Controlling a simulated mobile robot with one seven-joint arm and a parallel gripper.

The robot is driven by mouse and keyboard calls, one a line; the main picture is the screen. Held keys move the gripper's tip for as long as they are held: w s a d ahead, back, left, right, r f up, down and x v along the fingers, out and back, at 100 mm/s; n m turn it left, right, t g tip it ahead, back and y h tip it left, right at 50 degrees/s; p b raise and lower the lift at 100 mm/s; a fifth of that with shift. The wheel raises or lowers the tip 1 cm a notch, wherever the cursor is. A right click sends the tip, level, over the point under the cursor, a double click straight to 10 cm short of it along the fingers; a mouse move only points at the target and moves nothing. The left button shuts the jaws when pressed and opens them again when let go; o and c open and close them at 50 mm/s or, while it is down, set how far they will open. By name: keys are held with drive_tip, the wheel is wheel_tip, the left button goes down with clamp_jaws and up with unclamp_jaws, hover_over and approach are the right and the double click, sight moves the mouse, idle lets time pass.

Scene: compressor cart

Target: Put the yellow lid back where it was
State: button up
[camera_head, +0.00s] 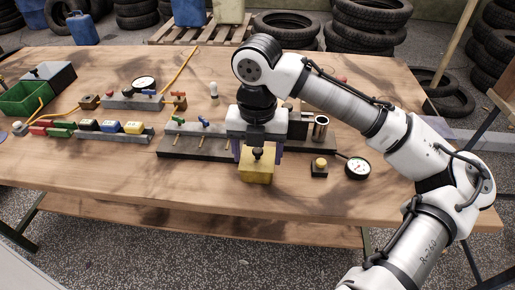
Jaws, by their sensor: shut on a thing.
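The yellow lid (257,172) is a boxy yellow piece with a dark knob on top, near the front middle of the table. My gripper (257,154) points down and is shut on the lid's knob. My gripper and wrist hide the middle of this base and whatever is there. I cannot tell whether the lid touches the table or hangs just above it.
A small block with a yellow button (320,167) and a round gauge (358,168) stand right of the lid. A metal cylinder (320,128) stands behind them. A rack of coloured blocks (112,133) and a green bin (24,98) are at left. The front left tabletop is clear.

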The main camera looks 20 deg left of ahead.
sight(258, 152)
drive_tip(key=shift+f, duration=0.15)
drive_tip(key=o, duration=1)
drive_tip(key=shift+c, duration=0.2)
wheel_tip(258, 152, up, 13)
drive_tip(key=p, duration=0.1)
